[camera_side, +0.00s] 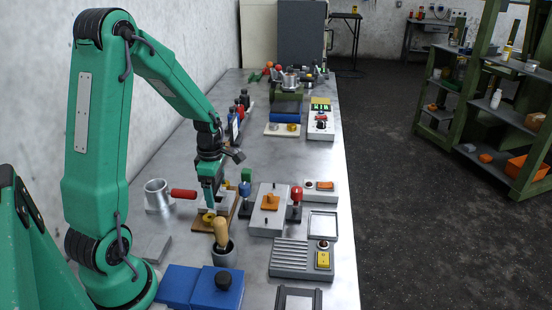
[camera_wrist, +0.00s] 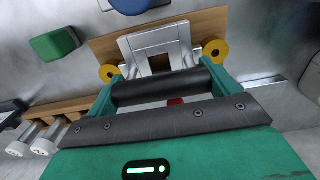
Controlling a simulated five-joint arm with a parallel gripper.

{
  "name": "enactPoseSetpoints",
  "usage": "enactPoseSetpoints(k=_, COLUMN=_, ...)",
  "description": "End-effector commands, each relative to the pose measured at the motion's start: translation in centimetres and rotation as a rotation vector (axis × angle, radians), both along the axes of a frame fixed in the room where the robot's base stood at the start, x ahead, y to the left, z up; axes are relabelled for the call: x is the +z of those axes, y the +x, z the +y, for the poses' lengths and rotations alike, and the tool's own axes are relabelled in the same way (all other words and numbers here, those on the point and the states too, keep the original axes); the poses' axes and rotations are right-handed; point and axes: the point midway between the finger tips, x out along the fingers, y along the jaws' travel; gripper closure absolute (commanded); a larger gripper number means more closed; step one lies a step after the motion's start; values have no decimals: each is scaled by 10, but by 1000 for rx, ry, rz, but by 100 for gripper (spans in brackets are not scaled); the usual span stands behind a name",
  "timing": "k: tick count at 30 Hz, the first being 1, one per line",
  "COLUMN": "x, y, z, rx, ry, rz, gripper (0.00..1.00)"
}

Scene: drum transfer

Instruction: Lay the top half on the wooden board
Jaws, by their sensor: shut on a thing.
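The wooden board (camera_wrist: 105,48) lies on the metal bench; its edge also shows in the side view (camera_side: 231,207). A silver metal piece with a square opening, which looks like the top half (camera_wrist: 127,50), is over the board between two yellow round pieces (camera_wrist: 215,51). My gripper (camera_side: 209,206) points down at the board and is shut on this silver piece. In the wrist view my jaws cover its near part. I cannot tell whether the piece touches the board or is just above it.
A silver cup (camera_side: 157,196) and a red handle (camera_side: 183,193) are left of the board.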

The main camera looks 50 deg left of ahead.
Motion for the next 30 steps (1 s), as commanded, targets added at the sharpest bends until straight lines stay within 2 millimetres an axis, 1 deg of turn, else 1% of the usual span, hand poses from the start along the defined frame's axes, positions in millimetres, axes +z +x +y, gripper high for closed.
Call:
enactPoseSetpoints(k=3, x=-5, y=0, z=0, rx=0, ry=0, rz=0, gripper=51)
enactPoseSetpoints(k=16, x=-8, y=0, z=0, rx=0, ry=1, rz=-1, gripper=51)
enactPoseSetpoints(k=17, x=-9, y=0, z=0, rx=0, ry=0, rz=0, gripper=7)
enactPoseSetpoints(k=18, x=-8, y=0, z=0, rx=0, ry=0, rz=0, gripper=0)
enactPoseSetpoints(k=30, x=-5, y=0, z=0, rx=0, ry=1, rz=-1, gripper=0)
